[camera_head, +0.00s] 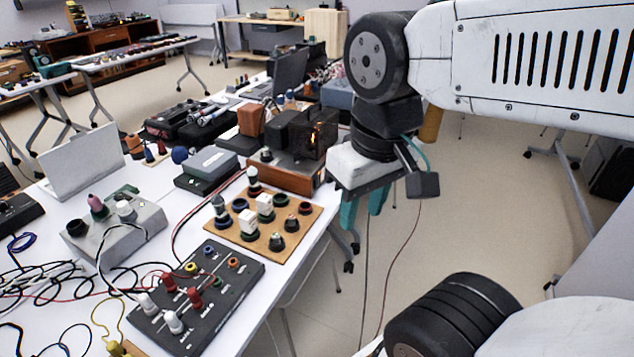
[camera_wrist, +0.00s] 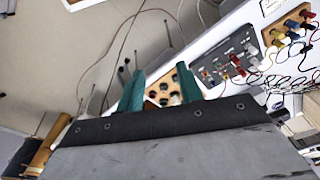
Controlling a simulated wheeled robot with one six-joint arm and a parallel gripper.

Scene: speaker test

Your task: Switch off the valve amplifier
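The valve amplifier (camera_head: 284,176) stands near the right edge of the white table in the head view. It has a wooden base, dark boxes on top and a caged part with an orange glow. A small dark knob or cap (camera_head: 267,155) shows at its left end; I cannot tell which part is its switch. My gripper (camera_head: 362,206) hangs to the right of the amplifier, just past the table edge, with teal fingers pointing down. In the wrist view my gripper (camera_wrist: 160,76) has its fingers apart with nothing held. I cannot make out the amplifier in the wrist view.
A wooden board (camera_head: 296,229) with several knobs lies in front of the amplifier; it also shows in the wrist view (camera_wrist: 157,97). A black panel (camera_head: 246,277) with coloured plugs and a grey device (camera_head: 150,218) with cables lie nearer. Open floor is right of the table.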

